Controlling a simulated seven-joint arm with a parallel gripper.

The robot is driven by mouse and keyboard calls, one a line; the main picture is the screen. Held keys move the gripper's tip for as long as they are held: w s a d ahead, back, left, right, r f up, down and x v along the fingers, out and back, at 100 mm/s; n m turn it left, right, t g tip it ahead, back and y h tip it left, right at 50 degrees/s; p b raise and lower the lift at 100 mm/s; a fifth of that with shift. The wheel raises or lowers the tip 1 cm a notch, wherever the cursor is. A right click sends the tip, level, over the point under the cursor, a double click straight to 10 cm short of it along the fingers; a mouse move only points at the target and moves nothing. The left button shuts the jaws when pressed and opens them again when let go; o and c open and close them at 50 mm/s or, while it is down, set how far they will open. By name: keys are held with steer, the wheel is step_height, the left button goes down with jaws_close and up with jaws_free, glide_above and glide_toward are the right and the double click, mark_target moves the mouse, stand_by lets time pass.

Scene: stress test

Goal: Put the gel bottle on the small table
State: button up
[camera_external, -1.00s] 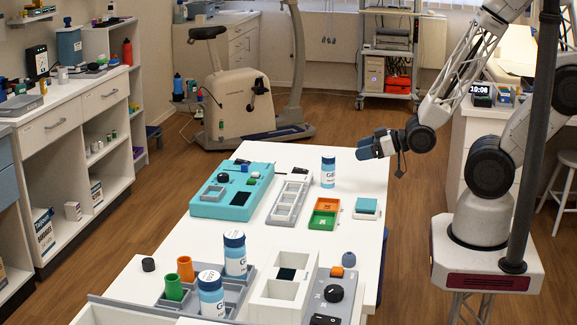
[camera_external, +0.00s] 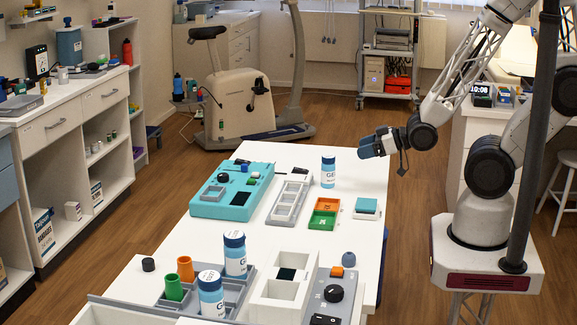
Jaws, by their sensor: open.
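A gel bottle (camera_external: 328,173), white with blue bands and a blue cap, stands upright on the long white table (camera_external: 160,236) near its far right corner. Two similar bottles stand at the near end: one gel bottle (camera_external: 235,255) and another gel bottle (camera_external: 211,296), both upright by a grey tray. My gripper (camera_external: 368,147) is open and empty in the air, above and to the right of the far bottle, apart from it. Its fingers point left. I cannot tell which surface is the small table.
On the white table are a teal box (camera_external: 232,192), a grey slotted tray (camera_external: 288,203), orange and green bins (camera_external: 325,213), a teal-topped block (camera_external: 367,207), a white divided box (camera_external: 283,291) and a grey control panel (camera_external: 333,296). Orange (camera_external: 185,268) and green cups (camera_external: 173,287) stand near the front left.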

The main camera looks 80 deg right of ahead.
steer(key=s+a+r+g, duration=0.2)
steer(key=s+r+g, duration=0.2)
steer(key=r, duration=0.6)
steer(key=s+a+r+g, duration=0.2)
steer(key=s+r+g, duration=0.2)
steer(key=r+g, duration=0.3)
steer(key=v, duration=0.3)
steer(key=shift+w+r, duration=0.15)
steer(key=shift+r, duration=0.2)
steer(key=shift+o, duration=0.2)
steer(key=shift+w+a+f, duration=0.1)
steer(key=t, duration=0.5)
glide_toward(333, 156)
steer(key=shift+w+f+t, duration=0.1)
steer(key=shift+f+t, duration=2.7)
steer(key=shift+t, duration=0.3)
steer(key=shift+w, duration=0.15)
steer(key=shift+x, duration=1.2)
